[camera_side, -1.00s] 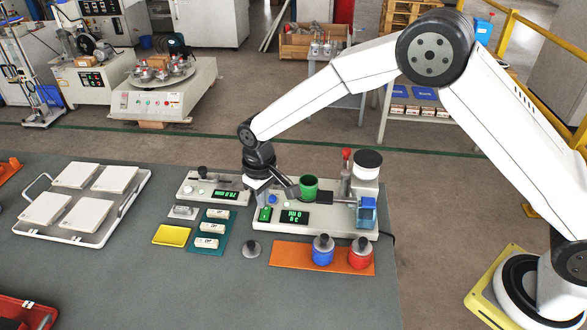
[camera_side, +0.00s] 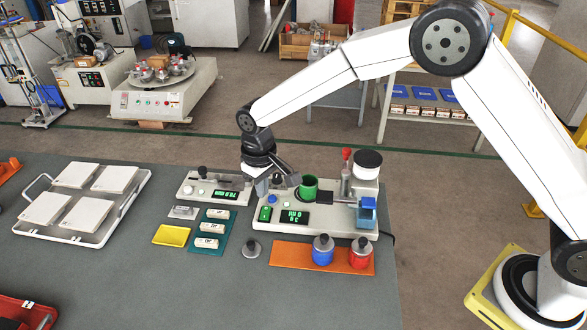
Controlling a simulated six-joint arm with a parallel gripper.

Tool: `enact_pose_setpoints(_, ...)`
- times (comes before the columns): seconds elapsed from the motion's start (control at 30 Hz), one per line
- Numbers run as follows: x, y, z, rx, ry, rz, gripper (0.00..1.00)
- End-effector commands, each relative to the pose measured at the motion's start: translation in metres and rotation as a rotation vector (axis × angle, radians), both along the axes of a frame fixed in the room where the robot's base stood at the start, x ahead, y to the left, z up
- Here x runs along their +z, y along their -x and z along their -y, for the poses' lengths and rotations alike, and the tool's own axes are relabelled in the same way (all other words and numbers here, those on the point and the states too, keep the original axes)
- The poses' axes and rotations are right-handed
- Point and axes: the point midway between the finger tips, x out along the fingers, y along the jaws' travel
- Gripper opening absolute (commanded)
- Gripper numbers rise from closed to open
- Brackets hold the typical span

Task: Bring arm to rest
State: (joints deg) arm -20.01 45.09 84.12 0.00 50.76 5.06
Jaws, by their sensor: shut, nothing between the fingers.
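My gripper (camera_side: 263,192) hangs from the dark wrist at the end of my white arm. It points down at the left end of the testing machine (camera_side: 335,217), low and close to its top. The fingers look shut with nothing in them; the tips are small and partly lost against the machine. The machine carries a green cup (camera_side: 309,187), a green-lit display (camera_side: 294,217) and a blue block (camera_side: 367,212) at its right.
A smaller device (camera_side: 214,188) with a display stands left. A tray (camera_side: 108,228) holds several pale tiles.

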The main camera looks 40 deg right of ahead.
Motion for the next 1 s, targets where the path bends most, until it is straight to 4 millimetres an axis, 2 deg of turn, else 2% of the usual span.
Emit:
enact_pose_setpoints(0.23,0.010,0.009,0.020,-0.023,-0.006,0.020,0.00)
enact_pose_setpoints(0.47,0.026,0.037,0.061,-0.072,-0.018,0.059,0.00)
enact_pose_setpoints(0.77,0.041,0.093,0.116,-0.143,-0.028,0.121,0.00)
enact_pose_setpoints(1.0,0.046,0.147,0.152,-0.199,-0.032,0.174,0.00)
